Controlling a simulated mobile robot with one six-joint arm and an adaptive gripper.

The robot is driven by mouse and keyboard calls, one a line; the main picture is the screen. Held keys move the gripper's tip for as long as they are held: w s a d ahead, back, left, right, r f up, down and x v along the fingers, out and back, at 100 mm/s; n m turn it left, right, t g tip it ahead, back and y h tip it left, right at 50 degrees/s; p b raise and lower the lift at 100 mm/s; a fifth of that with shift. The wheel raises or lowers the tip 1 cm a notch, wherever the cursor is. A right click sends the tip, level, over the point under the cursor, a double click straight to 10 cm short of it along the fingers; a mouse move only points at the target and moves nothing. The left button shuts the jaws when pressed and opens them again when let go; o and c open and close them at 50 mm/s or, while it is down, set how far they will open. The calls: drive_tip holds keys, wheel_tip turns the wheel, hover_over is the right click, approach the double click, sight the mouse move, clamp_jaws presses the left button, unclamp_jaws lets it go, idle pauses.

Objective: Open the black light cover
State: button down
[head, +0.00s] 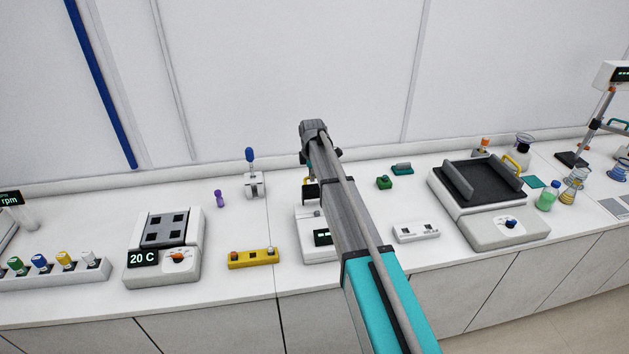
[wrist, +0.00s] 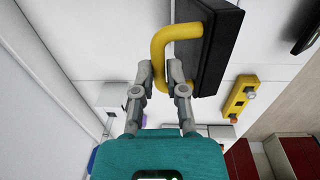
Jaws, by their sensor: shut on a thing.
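The black light cover (wrist: 220,45) fills the upper middle of the wrist view as a dark box-like piece. A yellow bar handle (wrist: 158,45) curves out from its side. My gripper (wrist: 162,78) is shut on the yellow handle, with one finger on each side of its lower end. In the head view, a small black part of the cover (head: 309,191) shows above a white instrument (head: 309,222) with a dark display. My arm hides much of this instrument and the gripper's fingers. I cannot tell the cover's exact angle.
A yellow block (head: 253,258) lies left of the instrument, and a white block (head: 416,232) lies right. A 20 C hot plate (head: 190,265) stands farther left. A blue-topped device (head: 254,185) stands behind. A large black-topped shaker (head: 505,232) stands right.

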drive_tip(key=w+f+b, duration=0.3)
drive_tip(key=w, duration=0.2)
drive_tip(key=shift+w+a+b, duration=0.2)
drive_tip(key=shift+a+b, duration=0.1)
drive_tip(key=shift+a, duration=0.05)
drive_tip(key=shift+w+f, duration=0.1)
drive_tip(key=shift+w, duration=0.05)
drive_tip(key=c, duration=0.7)
unclamp_jaws()
drive_tip(key=shift+c, duration=0.2)
drive_tip(key=shift+o, duration=0.3)
drive_tip(key=shift+w+f, duration=0.25)
drive_tip(key=shift+f, duration=0.05)
drive_tip(key=shift+s, duration=0.15)
drive_tip(key=shift+s+r, duration=0.2)
drive_tip(key=shift+r, duration=0.05)
